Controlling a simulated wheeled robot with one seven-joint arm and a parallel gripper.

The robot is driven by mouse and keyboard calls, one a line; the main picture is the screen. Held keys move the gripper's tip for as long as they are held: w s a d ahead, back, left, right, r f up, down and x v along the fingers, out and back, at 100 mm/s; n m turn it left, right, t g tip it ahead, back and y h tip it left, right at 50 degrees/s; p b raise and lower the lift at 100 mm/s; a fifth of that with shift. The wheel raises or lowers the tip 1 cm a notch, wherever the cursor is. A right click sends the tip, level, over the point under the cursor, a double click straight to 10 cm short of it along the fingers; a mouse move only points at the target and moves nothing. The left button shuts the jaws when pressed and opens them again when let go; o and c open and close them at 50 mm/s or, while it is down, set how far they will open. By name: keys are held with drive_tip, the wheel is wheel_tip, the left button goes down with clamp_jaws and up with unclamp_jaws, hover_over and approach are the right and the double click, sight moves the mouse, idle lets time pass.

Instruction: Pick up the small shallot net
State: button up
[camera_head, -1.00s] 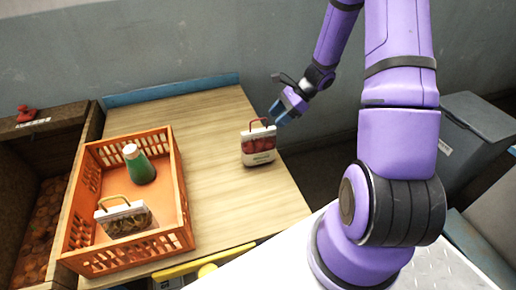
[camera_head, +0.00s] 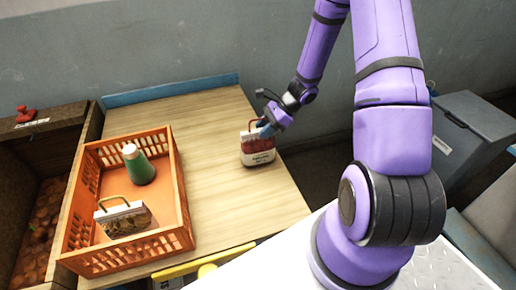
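A small red and white sack (camera_head: 257,156) with a red loop handle stands upright on the right side of the wooden table (camera_head: 210,135); it looks like the shallot net, though its label is too small to read. My gripper (camera_head: 265,129) is at the sack's upper right, by the handle. Its fingers overlap the top of the sack in this view. I cannot tell whether they touch it or how far apart they are.
An orange crate (camera_head: 183,205) on the left of the table holds a green bottle (camera_head: 139,166) and a white sack with a tan handle (camera_head: 124,219). A grey bin (camera_head: 470,125) stands at the right. The table between crate and red sack is clear.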

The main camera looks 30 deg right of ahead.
clamp_jaws()
